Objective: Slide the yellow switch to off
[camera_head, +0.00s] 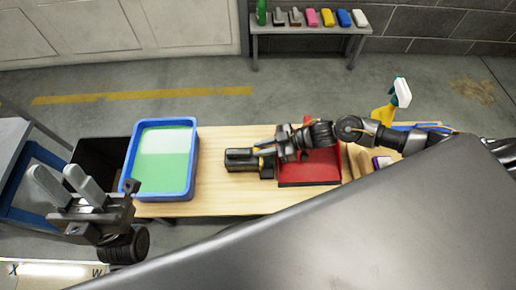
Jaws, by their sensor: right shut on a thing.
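I cannot make out a yellow switch in the head view. My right gripper (266,155) is over the wooden table (215,190), between the blue tray and the red piece. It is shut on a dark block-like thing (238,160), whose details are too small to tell. My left gripper (60,180) is at the lower left, with its two grey fingers apart and nothing between them.
A blue tray (127,180) with a green inside stands on the table's left end. A red piece (310,175) lies partly under my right arm. A yellow spray bottle (383,113) stands at the back right. A shelf (300,30) behind holds several coloured items.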

